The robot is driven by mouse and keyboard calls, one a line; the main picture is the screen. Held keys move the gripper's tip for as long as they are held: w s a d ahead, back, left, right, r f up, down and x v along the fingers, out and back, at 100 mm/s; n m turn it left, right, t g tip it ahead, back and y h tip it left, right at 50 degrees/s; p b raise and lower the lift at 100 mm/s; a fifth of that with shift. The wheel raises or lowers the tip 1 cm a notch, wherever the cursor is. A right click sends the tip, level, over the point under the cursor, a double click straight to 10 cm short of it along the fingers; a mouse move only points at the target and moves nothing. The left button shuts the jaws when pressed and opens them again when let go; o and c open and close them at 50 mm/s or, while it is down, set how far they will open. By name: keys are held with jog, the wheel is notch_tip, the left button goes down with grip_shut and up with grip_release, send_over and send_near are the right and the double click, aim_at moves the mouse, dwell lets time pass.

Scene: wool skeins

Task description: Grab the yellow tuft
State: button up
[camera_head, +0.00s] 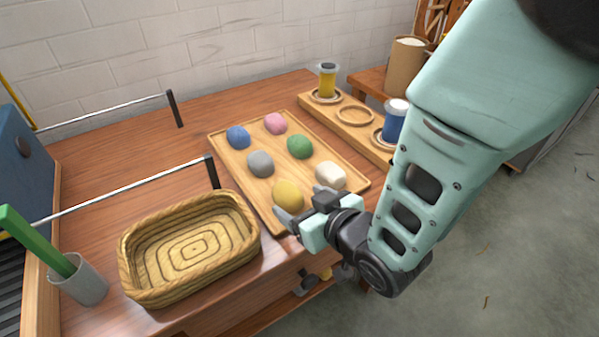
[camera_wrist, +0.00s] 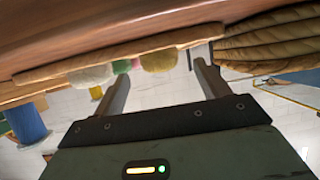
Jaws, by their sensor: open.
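The yellow tuft (camera_head: 288,194) is a rounded lump at the near edge of the wooden tray (camera_head: 248,196). My gripper (camera_head: 298,211) is open, just on the near side of the yellow tuft, with its fingers toward it. In the wrist view the picture is upside down, and the yellow tuft (camera_wrist: 160,61) shows between the two open fingertips (camera_wrist: 162,72), nearer the right one. Nothing is held. Whether a finger touches the tuft cannot be told.
A white tuft (camera_head: 330,175) lies close to the right of my gripper. Grey (camera_head: 261,163), green (camera_head: 300,146), blue (camera_head: 238,136) and pink (camera_head: 276,123) tufts lie farther back. A woven basket (camera_head: 133,276) stands left. Spools (camera_head: 327,80) stand on a board behind.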

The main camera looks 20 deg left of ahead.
aim_at(296, 199)
jog(key=shift+x, duration=2.7)
jog(key=shift+r, duration=0.1)
jog(key=c, duration=1)
